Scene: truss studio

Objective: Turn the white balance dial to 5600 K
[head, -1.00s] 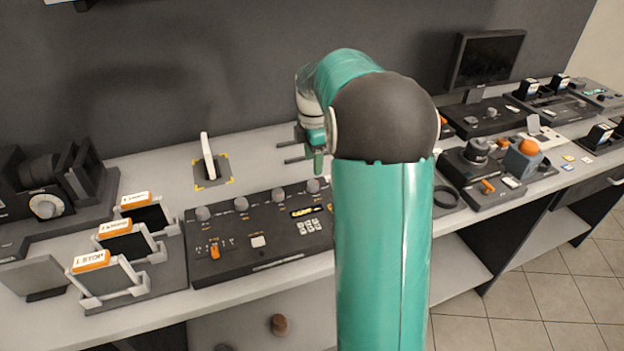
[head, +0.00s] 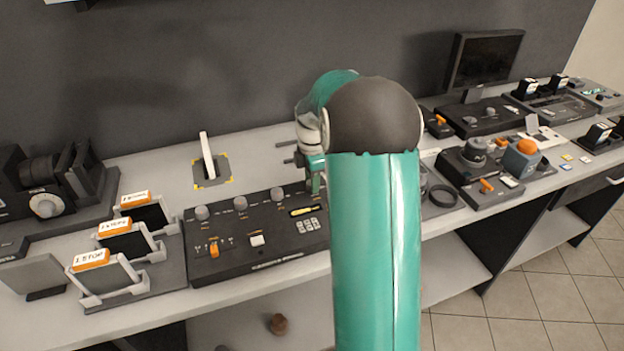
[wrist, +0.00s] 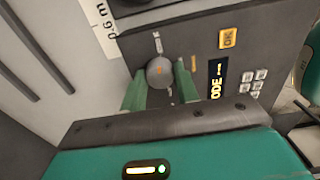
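A dark control panel (head: 240,265) lies on the bench, with a row of grey knobs along its back edge. In the wrist view, a round grey dial (wrist: 160,72) with a small orange mark sits beside the panel's lit display (wrist: 217,80); its label is too small to read. My gripper (wrist: 161,82) is open, its green fingertips on either side of this dial. I cannot tell whether they touch it. In the head view my gripper (head: 313,182) is low over the panel's back right corner, and my arm and gripper hide the rightmost knob.
Orange-topped card holders (head: 118,228) stand left of the panel. A white upright lever (head: 207,155) stands behind it, inside yellow corner marks. More consoles and an orange ball knob (head: 528,147) are to the right. Bare bench shows behind the panel.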

